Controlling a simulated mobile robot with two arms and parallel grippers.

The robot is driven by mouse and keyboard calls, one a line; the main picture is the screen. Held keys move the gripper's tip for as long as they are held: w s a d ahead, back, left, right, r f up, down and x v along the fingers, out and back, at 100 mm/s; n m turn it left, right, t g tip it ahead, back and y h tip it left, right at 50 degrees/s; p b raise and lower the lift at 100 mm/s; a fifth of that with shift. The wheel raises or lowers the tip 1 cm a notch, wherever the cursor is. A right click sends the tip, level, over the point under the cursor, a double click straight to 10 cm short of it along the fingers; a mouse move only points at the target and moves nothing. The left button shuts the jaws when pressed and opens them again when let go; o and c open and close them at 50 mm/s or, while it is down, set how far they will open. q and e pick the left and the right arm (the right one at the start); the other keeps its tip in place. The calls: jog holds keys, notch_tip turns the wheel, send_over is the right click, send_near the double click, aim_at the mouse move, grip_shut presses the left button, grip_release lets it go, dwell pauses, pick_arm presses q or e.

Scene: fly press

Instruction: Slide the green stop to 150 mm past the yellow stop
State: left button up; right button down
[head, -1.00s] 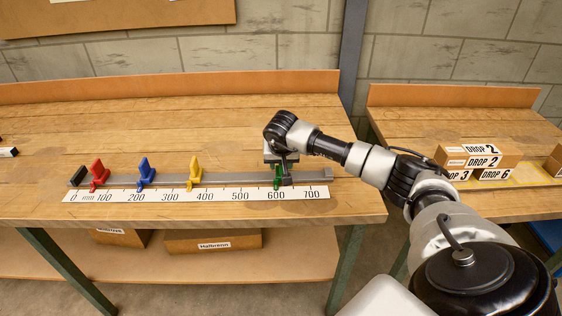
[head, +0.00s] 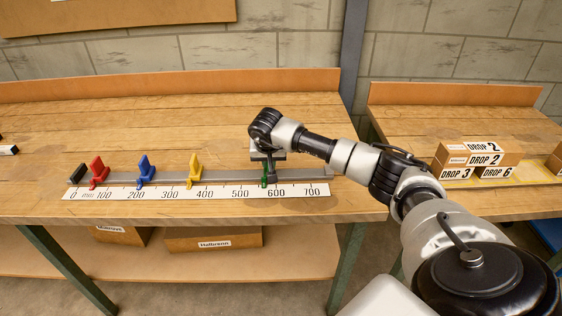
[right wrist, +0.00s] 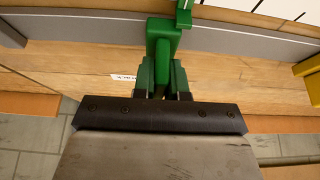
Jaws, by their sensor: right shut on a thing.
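The green stop (head: 264,181) sits on the grey rail (head: 225,179), with its foot a little short of the 600 mark on the white scale (head: 225,192). My right gripper (head: 267,160) is above it and shut on its upright part. In the right wrist view the green stop (right wrist: 164,38) is between the fingers of the gripper (right wrist: 164,75). The yellow stop (head: 194,170) stands to the left on the rail, with its pointer about midway between 300 and 400. Part of it shows at the right edge of the wrist view (right wrist: 309,70). My left gripper is out of view.
A blue stop (head: 145,170) and a red stop (head: 98,170) stand farther left, near a black end block (head: 77,174). The rail between yellow and green is clear. Boxes (head: 481,160) lie on the right bench.

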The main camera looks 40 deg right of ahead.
jog(key=w+a, duration=0.2)
jog(key=w+a+b, duration=0.1)
jog(key=w+a, duration=0.1)
jog(key=a, duration=0.1)
jog(key=shift+a, duration=0.1)
jog(key=c, duration=1.2)
grip_release()
jog(key=shift+o, duration=0.2)
jog(key=shift+r, duration=0.1)
jog(key=v, duration=1)
jog(key=shift+s+r+b, duration=0.15)
jog(key=shift+r+b, duration=0.2)
